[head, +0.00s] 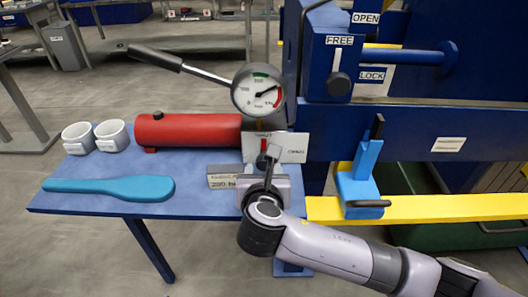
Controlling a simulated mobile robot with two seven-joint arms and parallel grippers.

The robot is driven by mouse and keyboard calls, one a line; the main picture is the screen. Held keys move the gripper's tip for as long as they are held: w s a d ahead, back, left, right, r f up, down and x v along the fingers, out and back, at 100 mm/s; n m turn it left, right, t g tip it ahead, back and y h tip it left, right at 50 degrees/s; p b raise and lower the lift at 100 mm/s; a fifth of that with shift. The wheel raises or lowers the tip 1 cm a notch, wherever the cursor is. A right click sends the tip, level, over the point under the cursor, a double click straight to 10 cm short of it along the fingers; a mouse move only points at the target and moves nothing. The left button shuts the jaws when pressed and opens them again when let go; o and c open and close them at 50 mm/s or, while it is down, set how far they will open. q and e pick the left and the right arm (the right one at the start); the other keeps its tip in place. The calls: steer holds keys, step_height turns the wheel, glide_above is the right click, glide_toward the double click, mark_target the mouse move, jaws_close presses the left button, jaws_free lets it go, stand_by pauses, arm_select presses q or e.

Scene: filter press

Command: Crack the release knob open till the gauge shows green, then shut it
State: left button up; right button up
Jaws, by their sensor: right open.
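The round pressure gauge (250,104) stands above the pump, with a green band at its top and a red band at its right. Its dark needle points to the upper right, seemingly between the two bands. The release knob (262,160) is a small dark piece in front of a white labelled plate (293,147) with a red mark. My right gripper (267,166) is open right at the knob, its fingers partly covering it. I cannot tell whether they touch it. My left gripper is out of view.
A red cylinder (190,130) with a long black-gripped lever (155,57) lies behind on the blue table (100,207). Two white cups (78,138) and a teal paddle (112,188) are at the left. A blue clamp-like piece (366,160) and the blue press frame (410,130) bound the right.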

mark_target(264, 163)
steer(key=shift+w+f, duration=0.1)
steer(key=shift+w, duration=0.2)
steer(key=shift+b+x, duration=0.35)
steer(key=shift+x, duration=2.75)
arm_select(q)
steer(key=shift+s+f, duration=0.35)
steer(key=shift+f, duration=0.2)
